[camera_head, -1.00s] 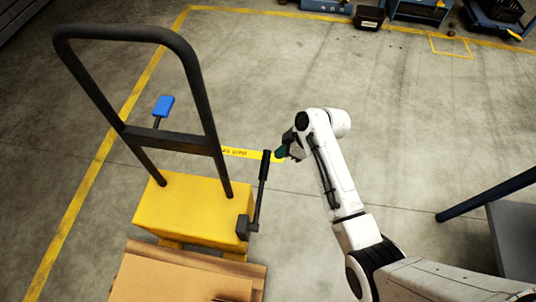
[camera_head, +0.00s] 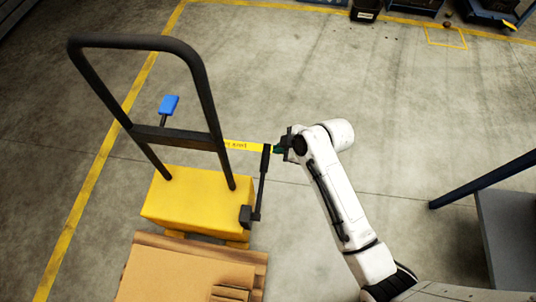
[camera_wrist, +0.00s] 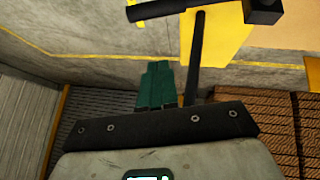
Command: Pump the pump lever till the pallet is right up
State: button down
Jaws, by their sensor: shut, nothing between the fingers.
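The pump lever (camera_head: 262,183) is a thin black rod with a thicker grip, rising from a black block at the right side of the yellow pump body (camera_head: 190,200). It stands near upright in the head view. My gripper (camera_head: 279,149) is just right of the lever's grip; I cannot tell whether they touch. In the wrist view my green fingers (camera_wrist: 157,84) are together and empty, and a black bar with a block (camera_wrist: 262,11) crosses above them. The pallet (camera_head: 256,258) is at the lower left, under cardboard; its height off the floor is hard to tell.
A grey bench with a dark blue bar (camera_head: 485,178) is at the right. The floor beyond my gripper is clear.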

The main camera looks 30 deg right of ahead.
jog(key=b, duration=0.2)
send_over(268, 160)
jog(key=a, duration=0.1)
jog(key=f, duration=0.7)
jog(key=shift+s, duration=0.3)
jog(key=f, duration=0.2)
jog(key=f+b, duration=0.1)
jog(key=shift+w+d, duration=0.25)
jog(key=shift+d, duration=0.15)
jog(key=shift+d+f, duration=0.15)
jog(key=shift+f, duration=0.3)
